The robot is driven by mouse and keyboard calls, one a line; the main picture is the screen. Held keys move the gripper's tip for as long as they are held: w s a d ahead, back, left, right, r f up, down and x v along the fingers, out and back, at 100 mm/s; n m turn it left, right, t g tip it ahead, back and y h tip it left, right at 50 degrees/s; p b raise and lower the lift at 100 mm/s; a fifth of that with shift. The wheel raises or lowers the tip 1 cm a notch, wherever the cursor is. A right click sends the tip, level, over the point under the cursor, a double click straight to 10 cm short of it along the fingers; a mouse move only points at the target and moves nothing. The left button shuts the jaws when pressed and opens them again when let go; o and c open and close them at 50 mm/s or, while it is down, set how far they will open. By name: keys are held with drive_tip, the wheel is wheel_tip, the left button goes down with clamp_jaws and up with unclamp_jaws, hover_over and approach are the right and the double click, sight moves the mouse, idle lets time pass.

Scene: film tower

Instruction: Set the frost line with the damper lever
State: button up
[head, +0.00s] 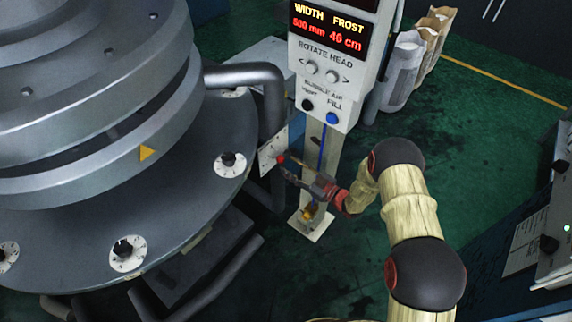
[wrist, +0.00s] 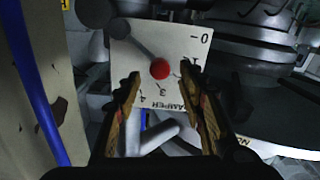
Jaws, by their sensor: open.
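The damper lever is a grey rod with a round red knob (wrist: 160,69). It crosses a white scale plate (wrist: 170,40) marked from 0 to 4; some marks are partly hidden by my fingers. The knob is near the middle of the scale. In the head view the knob (head: 281,158) is beside the plate (head: 270,150), below the bent grey pipe. My gripper (wrist: 161,76) is open, its fingertips on either side of the knob; I cannot tell if they touch it. It also shows in the head view (head: 287,168). The display (head: 328,27) reads frost 46 cm, width 500 mm.
The control post (head: 318,150) with its blue tube stands close by my gripper. A large round metal die head (head: 90,190) with dials fills the left. A bent grey pipe (head: 245,75) is above the plate. Green floor (head: 470,130) is clear at right.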

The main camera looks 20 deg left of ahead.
sight(284, 162)
drive_tip(key=shift+x, duration=1.6)
drive_tip(key=shift+c, duration=0.5)
clamp_jaws()
